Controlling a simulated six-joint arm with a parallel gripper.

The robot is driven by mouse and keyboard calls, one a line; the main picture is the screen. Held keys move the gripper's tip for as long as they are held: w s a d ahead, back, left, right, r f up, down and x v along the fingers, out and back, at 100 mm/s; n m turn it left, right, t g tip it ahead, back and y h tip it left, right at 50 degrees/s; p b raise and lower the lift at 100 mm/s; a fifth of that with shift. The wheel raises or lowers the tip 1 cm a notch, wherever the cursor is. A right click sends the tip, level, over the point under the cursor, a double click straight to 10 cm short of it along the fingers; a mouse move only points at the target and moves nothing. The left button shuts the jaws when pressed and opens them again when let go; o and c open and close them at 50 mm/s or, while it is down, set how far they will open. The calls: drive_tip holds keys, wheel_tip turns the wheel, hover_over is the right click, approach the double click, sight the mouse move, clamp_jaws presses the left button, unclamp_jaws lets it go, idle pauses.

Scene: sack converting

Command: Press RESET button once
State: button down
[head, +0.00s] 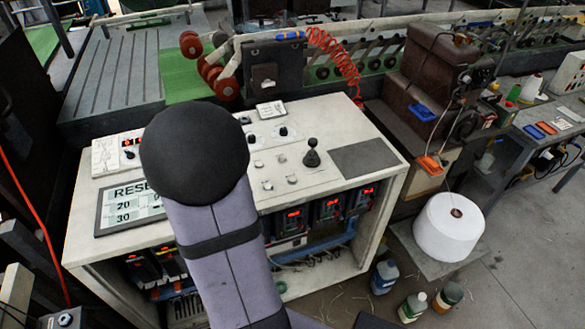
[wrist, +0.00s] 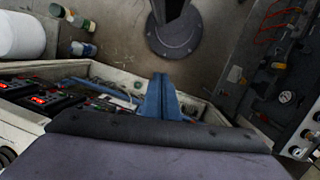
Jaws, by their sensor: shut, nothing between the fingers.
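A white control console (head: 375,125) stands in the middle of the head view. A framed sign (head: 130,205) at its left front reads "RESE", "20" and "30"; my arm hides the rest. Small pale buttons (head: 267,185) and a black joystick (head: 311,154) are on the sloped top. I cannot tell which button is RESET; it may be hidden behind my arm. My gripper (wrist: 165,97) shows in the wrist view as two blue fingers, shut and empty, over cables and red-lit units. In the head view it is hidden, and I see no contact with a button.
My arm crosses the console top. A machine with red rollers (head: 228,89) and a brown sewing head (head: 435,65) stand behind it. A white thread cone (head: 445,235) and bottles (head: 383,277) are at the right. Bare floor lies at the right front.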

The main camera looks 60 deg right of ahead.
drive_tip(key=s+d+r+n+g+h+p, duration=0.1)
drive_tip(key=s+d+r+h+p, duration=0.2)
drive_tip(key=d, duration=0.8)
wheel_tip(320, 180, up, 8)
drive_tip(key=n+t+h, duration=0.2)
drive_tip(key=n+h, duration=0.4)
drive_tip(key=n, duration=0.6)
hover_over(293, 180)
drive_tip(key=a, duration=0.1)
drive_tip(key=shift+w+n+b, duration=0.25)
drive_tip(key=shift+n+b, duration=0.05)
drive_tip(key=shift+n, duration=0.2)
wheel_tip(293, 180, down, 8)
drive_tip(key=b, duration=0.6)
drive_tip(key=shift+r, duration=0.25)
drive_tip(key=shift+f+b, duration=0.6)
drive_tip(key=shift+b, duration=0.4)
drive_tip(key=shift+f, duration=0.2)
drive_tip(key=shift+f+b, duration=0.25)
drive_tip(key=shift+b, duration=0.3)
